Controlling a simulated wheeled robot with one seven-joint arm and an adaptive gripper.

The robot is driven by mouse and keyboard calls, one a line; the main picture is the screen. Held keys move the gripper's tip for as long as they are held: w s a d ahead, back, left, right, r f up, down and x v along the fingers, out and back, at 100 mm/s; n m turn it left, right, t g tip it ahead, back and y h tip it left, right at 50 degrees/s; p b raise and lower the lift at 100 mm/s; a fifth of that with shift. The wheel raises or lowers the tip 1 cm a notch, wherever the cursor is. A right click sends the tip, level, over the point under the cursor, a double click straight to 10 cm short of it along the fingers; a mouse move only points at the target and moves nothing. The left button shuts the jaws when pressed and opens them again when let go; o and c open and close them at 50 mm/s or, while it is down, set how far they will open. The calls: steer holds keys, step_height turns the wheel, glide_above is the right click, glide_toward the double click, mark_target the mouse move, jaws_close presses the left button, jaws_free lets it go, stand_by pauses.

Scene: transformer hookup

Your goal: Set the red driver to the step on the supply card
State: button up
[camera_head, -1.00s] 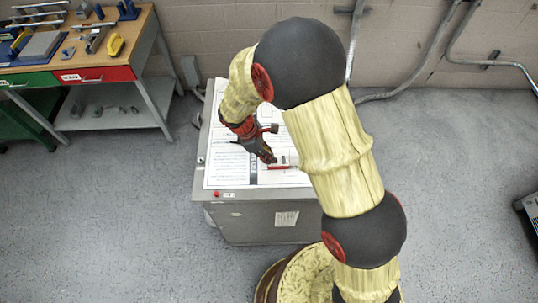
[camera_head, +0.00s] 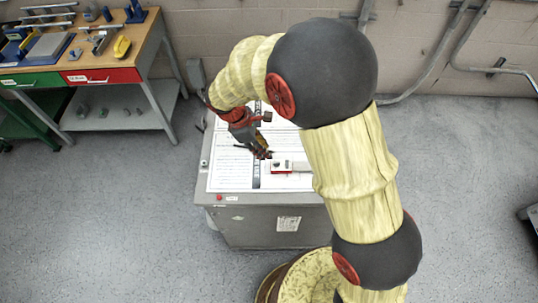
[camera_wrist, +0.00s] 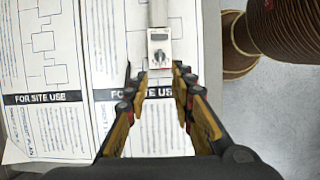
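A small pale driver box with a red end (camera_head: 283,167) lies on the papers on top of the grey cabinet. In the wrist view the driver (camera_wrist: 159,44) shows a white face with a dark round knob and a little red marking. The knob's setting is too small to read. My gripper (camera_head: 264,154) points down at the cabinet top, just left of the driver. In the wrist view my gripper (camera_wrist: 161,80) is open, its fingertips apart with nothing between them, close to the driver's knob end. I cannot make out a supply card.
The grey cabinet (camera_head: 262,226) has printed sheets (camera_wrist: 50,100) with "FOR SITE USE" bands on top. A workbench (camera_head: 100,62) with tools stands at the left. Conduits run along the back wall. The floor around the cabinet is mostly clear.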

steer(key=v, duration=0.3)
steer(key=shift+a+r, duration=0.15)
steer(key=shift+r, duration=0.1)
stand_by(0.4)
steer(key=s+d+r+m+t+y+b, duration=0.2)
steer(key=s+d+r+m, duration=0.6)
steer(key=s+d, duration=0.2)
steer(key=s+d+r+m+t+y+b, duration=0.2)
steer(key=s+d+r+m+t+b, duration=0.1)
steer(key=s+d+r+m, duration=0.5)
steer(key=shift+s+d+m+b, duration=0.3)
steer(key=shift+s+d+m, duration=0.5)
steer(key=shift+d, duration=0.3)
